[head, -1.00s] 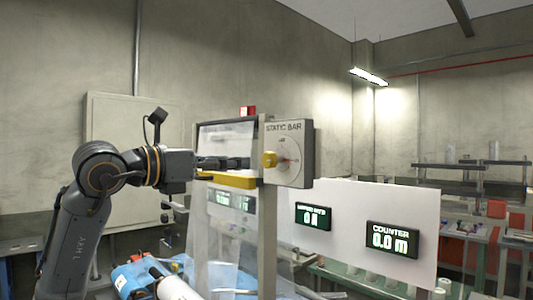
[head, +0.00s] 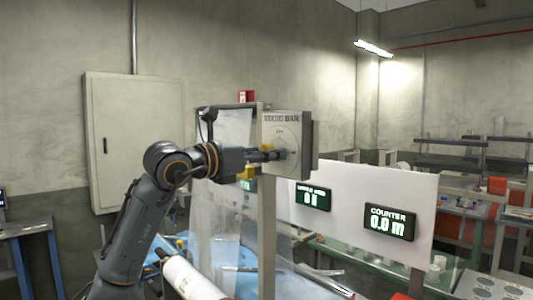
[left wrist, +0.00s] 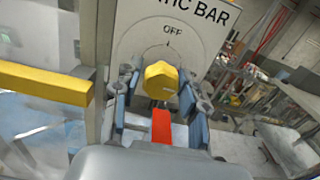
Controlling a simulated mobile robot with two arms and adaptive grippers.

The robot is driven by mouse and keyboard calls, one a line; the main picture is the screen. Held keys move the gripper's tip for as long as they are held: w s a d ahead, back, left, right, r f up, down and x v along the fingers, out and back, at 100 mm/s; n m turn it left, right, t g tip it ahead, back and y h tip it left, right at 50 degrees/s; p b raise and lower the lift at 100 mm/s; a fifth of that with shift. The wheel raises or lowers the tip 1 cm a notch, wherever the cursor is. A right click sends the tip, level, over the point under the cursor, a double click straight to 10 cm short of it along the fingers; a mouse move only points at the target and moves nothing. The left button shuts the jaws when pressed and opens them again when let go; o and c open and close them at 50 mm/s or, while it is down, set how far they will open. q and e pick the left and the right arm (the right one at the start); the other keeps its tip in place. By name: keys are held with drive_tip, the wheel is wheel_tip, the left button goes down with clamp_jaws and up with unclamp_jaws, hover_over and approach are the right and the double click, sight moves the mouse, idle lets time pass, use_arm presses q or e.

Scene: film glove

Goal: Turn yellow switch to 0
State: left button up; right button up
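The yellow switch (left wrist: 162,80) is a faceted knob on the round dial of the grey STATIC BAR box (head: 289,125). The wrist view shows "OFF" with a small arrow above the knob. My left gripper (left wrist: 158,92) is open, with one blue-grey finger on each side of the knob and a narrow gap visible. A red strip (left wrist: 161,126) shows just below the knob; I cannot tell whether it is part of it. In the head view my left gripper (head: 272,154) is at the dial and hides the knob. My right gripper is not in view.
A yellow bar (left wrist: 45,83) runs close to the left of the gripper in the wrist view. A metal post (head: 267,235) stands below the box. A white panel with the COUNTER display (head: 390,222) is to the right. Clear film hangs behind the arm.

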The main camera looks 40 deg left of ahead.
use_arm(q)
drive_tip(key=c, duration=0.6)
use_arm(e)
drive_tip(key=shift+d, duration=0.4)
use_arm(q)
drive_tip(key=shift+n, duration=0.3)
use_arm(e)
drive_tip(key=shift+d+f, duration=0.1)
use_arm(q)
drive_tip(key=n+b, duration=0.1)
drive_tip(key=n, duration=0.3)
drive_tip(key=n+b, duration=0.1)
drive_tip(key=n, duration=0.3)
drive_tip(key=shift+d+n, duration=0.1)
drive_tip(key=shift+n, duration=0.3)
drive_tip(key=n, duration=0.4)
drive_tip(key=shift+r+n+b, duration=0.1)
drive_tip(key=shift+n+b, duration=0.2)
drive_tip(key=shift+b, duration=0.05)
drive_tip(key=shift+n, duration=1.9)
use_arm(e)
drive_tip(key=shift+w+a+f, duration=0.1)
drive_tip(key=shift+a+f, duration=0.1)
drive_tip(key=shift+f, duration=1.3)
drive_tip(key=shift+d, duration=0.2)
